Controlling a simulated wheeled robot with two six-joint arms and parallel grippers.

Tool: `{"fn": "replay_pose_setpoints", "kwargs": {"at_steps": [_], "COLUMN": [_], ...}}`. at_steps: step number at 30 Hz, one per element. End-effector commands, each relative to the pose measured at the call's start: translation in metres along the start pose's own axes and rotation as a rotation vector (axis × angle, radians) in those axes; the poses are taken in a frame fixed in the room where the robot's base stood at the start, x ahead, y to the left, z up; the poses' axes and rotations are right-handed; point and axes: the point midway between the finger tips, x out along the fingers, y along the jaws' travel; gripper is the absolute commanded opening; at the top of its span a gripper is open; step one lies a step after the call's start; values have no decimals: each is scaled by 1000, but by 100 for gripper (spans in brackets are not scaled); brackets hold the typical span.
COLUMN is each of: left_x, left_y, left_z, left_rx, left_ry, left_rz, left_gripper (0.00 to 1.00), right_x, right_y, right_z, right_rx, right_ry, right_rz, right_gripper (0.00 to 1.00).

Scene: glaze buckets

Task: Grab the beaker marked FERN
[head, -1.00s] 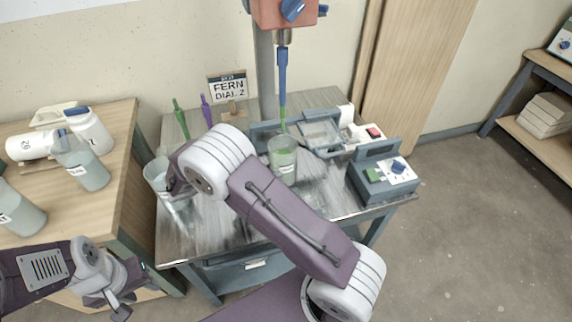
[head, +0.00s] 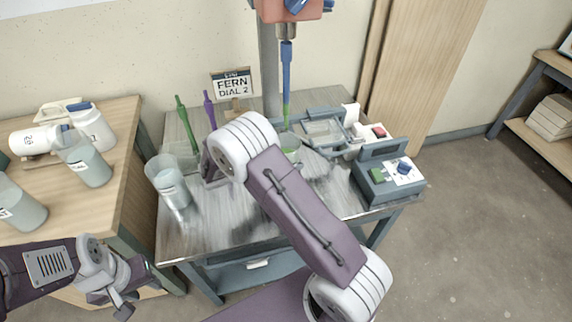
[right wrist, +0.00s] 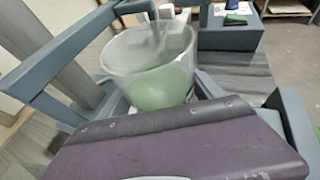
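A clear beaker with green contents (head: 291,150) stands below the mixer's blue-and-green shaft. It also shows in the right wrist view (right wrist: 150,80), just beyond my purple gripper body; no readable label shows on it. A labelled clear beaker (head: 172,186) stands at the metal table's left edge, its writing too small to read. My right gripper (head: 212,170) is between these two beakers, partly hidden by my arm. It looks open and empty, facing the green beaker. My left gripper (head: 113,302) looks open and empty at lower left. A sign (head: 234,84) reads FERN DIAL 2.
The wooden table (head: 125,150) at left holds labelled beakers (head: 88,162) and white bottles (head: 93,128). A control box (head: 388,178) sits at the metal table's right. The table front is clear.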

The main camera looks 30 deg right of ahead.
Motion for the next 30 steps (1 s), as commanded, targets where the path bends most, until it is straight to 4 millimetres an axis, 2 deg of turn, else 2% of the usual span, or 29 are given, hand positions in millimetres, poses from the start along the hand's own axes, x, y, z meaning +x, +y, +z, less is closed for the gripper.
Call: {"fn": "replay_pose_setpoints", "kwargs": {"at_steps": [1,5,14,20,30], "left_x": [0,0,0,-4,-15], "left_y": [0,0,0,0,0], "left_z": [0,0,0,0,-2], "left_rx": [0,0,0,0,0], "left_ry": [0,0,0,0,0], "left_rz": [0,0,0,0,0], "left_gripper": [40,40,40,40,40], "right_x": [0,0,-1,-5,-22], "right_y": [0,0,0,1,1], "right_z": [0,0,2,12,53], "right_rx": [1,1,2,3,6], "right_ry": [1,1,-1,-1,-2], "right_rz": [0,0,1,1,2], "right_gripper": [39,3,2,2,2]}}
